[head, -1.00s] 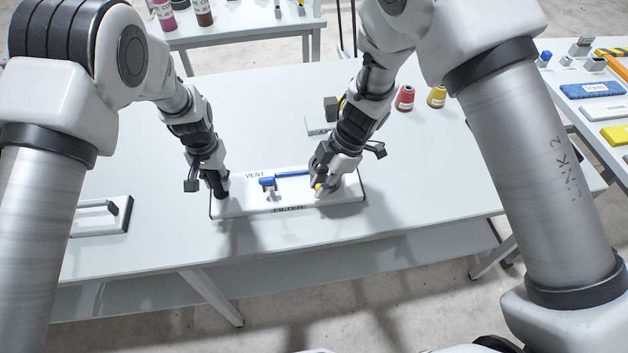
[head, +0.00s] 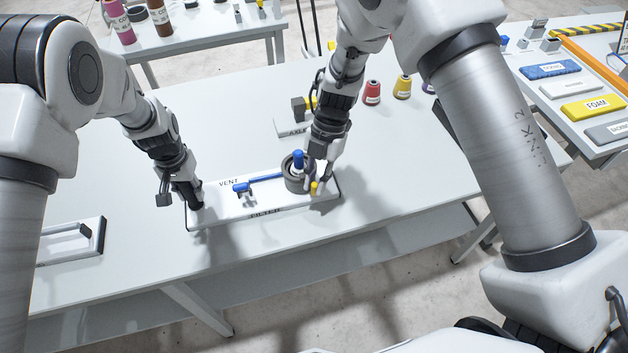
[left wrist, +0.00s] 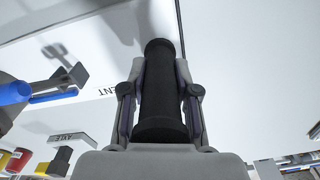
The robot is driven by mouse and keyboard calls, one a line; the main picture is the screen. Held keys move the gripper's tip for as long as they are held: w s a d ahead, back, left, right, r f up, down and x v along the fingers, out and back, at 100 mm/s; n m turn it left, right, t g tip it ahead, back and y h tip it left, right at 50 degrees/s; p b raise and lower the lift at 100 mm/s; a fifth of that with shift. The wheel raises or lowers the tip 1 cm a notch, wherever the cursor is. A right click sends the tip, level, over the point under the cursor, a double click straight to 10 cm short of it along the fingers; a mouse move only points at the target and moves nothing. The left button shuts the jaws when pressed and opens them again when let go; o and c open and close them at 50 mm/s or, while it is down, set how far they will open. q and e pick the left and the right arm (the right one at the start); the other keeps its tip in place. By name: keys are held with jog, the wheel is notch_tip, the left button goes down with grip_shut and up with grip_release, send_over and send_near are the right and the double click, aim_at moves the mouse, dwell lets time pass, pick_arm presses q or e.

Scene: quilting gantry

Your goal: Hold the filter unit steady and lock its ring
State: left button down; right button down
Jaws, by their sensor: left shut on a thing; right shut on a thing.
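The filter unit (head: 225,208) is a long white base marked VENT and FILTER, lying on the table. My left gripper (head: 195,203) is at its left end. In the left wrist view my left gripper (left wrist: 160,105) is shut on an upright black ribbed handle (left wrist: 160,85). The dark grey round ring (head: 292,180) sits near the right end, with a blue knob (head: 298,159) standing at it. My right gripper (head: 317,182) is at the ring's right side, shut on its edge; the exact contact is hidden. A yellow piece (head: 315,188) shows by its fingertips.
A blue lever (head: 258,183) lies along the base between the grippers. A block marked AXLE (head: 292,127) and red (head: 372,93) and yellow (head: 402,88) spools stand behind. A white holder (head: 75,240) is at left. The front table strip is clear.

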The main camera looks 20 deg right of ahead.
pick_arm(q)
jog(key=shift+s+a+f, duration=0.1)
jog(key=shift+s+f, duration=0.05)
jog(key=shift+f, duration=0.05)
pick_arm(e)
jog(key=c, duration=1.1)
grip_release()
jog(key=shift+d, duration=0.1)
jog(key=v, duration=1.2)
jog(key=shift+s, duration=0.1)
